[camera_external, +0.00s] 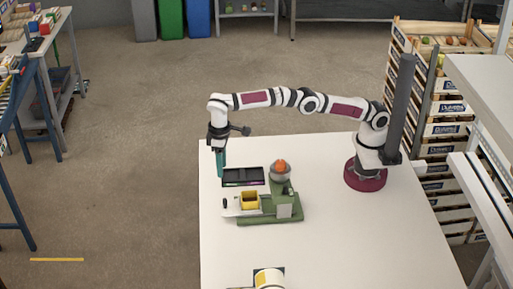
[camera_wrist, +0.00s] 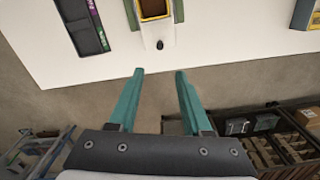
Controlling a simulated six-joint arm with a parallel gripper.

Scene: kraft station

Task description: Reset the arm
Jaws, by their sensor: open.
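My gripper (camera_external: 220,163) points down at the far left edge of the white table, left of the black tray. In the wrist view its two teal fingers (camera_wrist: 159,75) are spread apart with nothing between them. My arm reaches left from its dark red base, with its links bent and raised above the table.
A black tray (camera_external: 231,175) and a green machine (camera_external: 284,212) with a yellow container (camera_external: 250,201) and an orange item (camera_external: 281,165) on top stand near my gripper. A yellow and white object (camera_external: 268,279) is at the front. The table's (camera_external: 350,240) front right is clear.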

